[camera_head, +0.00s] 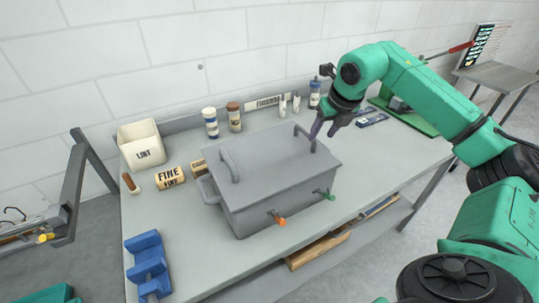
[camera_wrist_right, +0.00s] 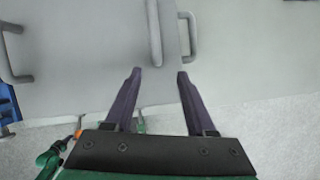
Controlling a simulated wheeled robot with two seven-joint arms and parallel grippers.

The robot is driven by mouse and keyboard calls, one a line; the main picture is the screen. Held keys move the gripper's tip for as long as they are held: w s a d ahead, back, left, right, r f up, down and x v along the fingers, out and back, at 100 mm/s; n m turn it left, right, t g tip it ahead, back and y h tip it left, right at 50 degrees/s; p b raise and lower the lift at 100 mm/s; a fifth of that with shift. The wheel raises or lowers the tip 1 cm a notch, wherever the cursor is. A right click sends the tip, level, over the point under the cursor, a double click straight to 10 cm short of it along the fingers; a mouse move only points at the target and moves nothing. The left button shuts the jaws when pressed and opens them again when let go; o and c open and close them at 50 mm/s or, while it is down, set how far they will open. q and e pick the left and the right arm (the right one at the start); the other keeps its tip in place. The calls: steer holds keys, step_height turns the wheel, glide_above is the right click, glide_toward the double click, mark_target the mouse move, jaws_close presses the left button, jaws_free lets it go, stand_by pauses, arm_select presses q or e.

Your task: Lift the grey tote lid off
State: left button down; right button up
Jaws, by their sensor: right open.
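The grey tote (camera_head: 258,211) stands on the bench with its flat grey lid (camera_head: 268,160) on top. The lid has two raised handles, a left one (camera_head: 228,166) and a right one (camera_head: 304,137). My right gripper (camera_head: 321,132) is open and empty just beside the right lid handle. In the right wrist view, the open fingers (camera_wrist_right: 158,74) point at the lid, and the handle bar (camera_wrist_right: 154,35) lies between the lines of the fingers, just ahead of the tips. The left lid handle (camera_wrist_right: 15,55) shows at the left there. My left gripper is not in view.
Orange (camera_head: 278,220) and green (camera_head: 325,194) fittings stick out of the tote's front. A white LINT bin (camera_head: 143,149), FINE block (camera_head: 169,177) and blue holder (camera_head: 148,265) are at left. Bottles (camera_head: 211,123) line the back. A green device (camera_head: 403,112) is at right.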

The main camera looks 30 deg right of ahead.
mark_target(314, 143)
steer(key=p+x, duration=0.1)
steer(key=x, duration=0.2)
steer(key=w+p+x, duration=0.1)
steer(key=x, duration=0.1)
steer(key=shift+a+f+p, duration=0.15)
steer(key=shift+f+p, duration=0.05)
steer(key=shift+p, duration=0.15)
steer(key=shift+f, duration=0.15)
steer(key=shift+c, duration=1.3)
jaws_close()
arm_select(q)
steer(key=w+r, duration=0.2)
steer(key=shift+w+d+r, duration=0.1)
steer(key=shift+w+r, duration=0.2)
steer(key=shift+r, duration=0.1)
arm_select(e)
steer(key=shift+w, duration=0.1)
